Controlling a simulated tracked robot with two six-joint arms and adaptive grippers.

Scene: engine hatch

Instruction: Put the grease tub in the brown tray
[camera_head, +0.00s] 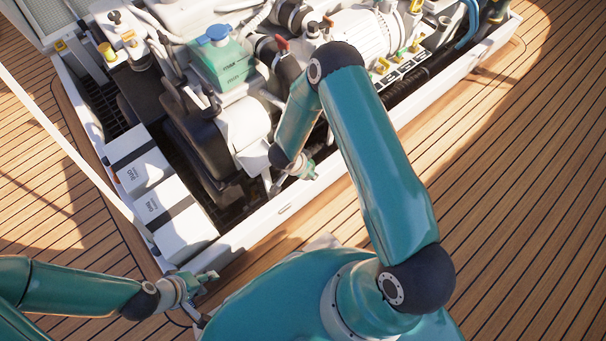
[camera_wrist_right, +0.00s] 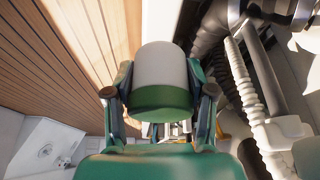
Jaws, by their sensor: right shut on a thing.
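The grease tub (camera_wrist_right: 163,72), a pale cylinder with a green band, is between the two fingers of my right gripper (camera_wrist_right: 160,92) in the right wrist view. The gripper is shut on its sides. I see no brown tray in either view.
The open hatch holds an engine with a green tank (camera_head: 222,65) with a blue cap, hoses and pipes. Two white battery boxes (camera_head: 178,218) stand at its left. A pale raised rim (camera_head: 285,208) borders the hatch. Plank deck (camera_head: 510,200) lies clear at right.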

